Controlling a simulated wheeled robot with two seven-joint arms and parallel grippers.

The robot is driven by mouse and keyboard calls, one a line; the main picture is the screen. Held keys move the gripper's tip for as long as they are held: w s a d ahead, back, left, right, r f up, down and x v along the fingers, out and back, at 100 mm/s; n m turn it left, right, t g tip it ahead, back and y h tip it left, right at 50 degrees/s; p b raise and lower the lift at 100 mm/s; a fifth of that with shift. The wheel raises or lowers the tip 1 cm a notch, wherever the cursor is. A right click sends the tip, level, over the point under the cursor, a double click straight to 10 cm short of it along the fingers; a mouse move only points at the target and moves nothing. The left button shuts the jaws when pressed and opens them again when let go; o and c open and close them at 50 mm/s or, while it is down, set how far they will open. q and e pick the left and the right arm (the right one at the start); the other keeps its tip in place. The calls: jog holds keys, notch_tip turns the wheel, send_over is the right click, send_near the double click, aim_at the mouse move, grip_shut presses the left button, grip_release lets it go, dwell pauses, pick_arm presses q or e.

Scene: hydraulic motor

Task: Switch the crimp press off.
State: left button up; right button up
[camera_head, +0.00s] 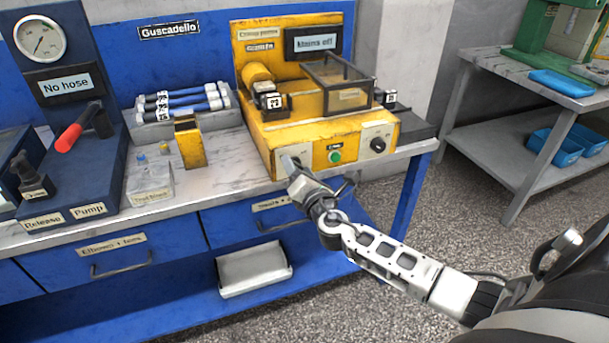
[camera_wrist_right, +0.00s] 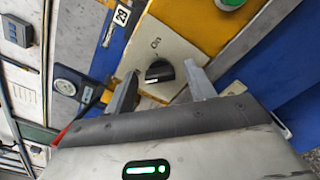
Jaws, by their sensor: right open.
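The yellow crimp press (camera_head: 325,132) stands on the bench, and its dark display (camera_head: 314,43) seems to read "Mains off". A black rotary knob (camera_wrist_right: 158,71) on a pale plate marked "On" (camera_wrist_right: 155,44) shows in the right wrist view. My right gripper (camera_head: 292,166) is at the left plate on the press front, where it hides the knob in the head view. In the wrist view the fingers of this gripper (camera_wrist_right: 161,76) are apart, one on each side of the knob. Contact cannot be told. My left gripper is not in view.
A green button (camera_head: 335,156) and another black knob (camera_head: 378,145) sit to the right on the press front. A yellow block (camera_head: 189,142), a rack of blue hoses (camera_head: 185,104) and a pump unit (camera_head: 75,165) stand to the left. Drawers lie below.

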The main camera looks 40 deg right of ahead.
jog(key=b+v, duration=0.1)
jog(key=v, duration=1.4)
jog(key=shift+s+a, duration=0.2)
jog(key=shift+s, duration=0.2)
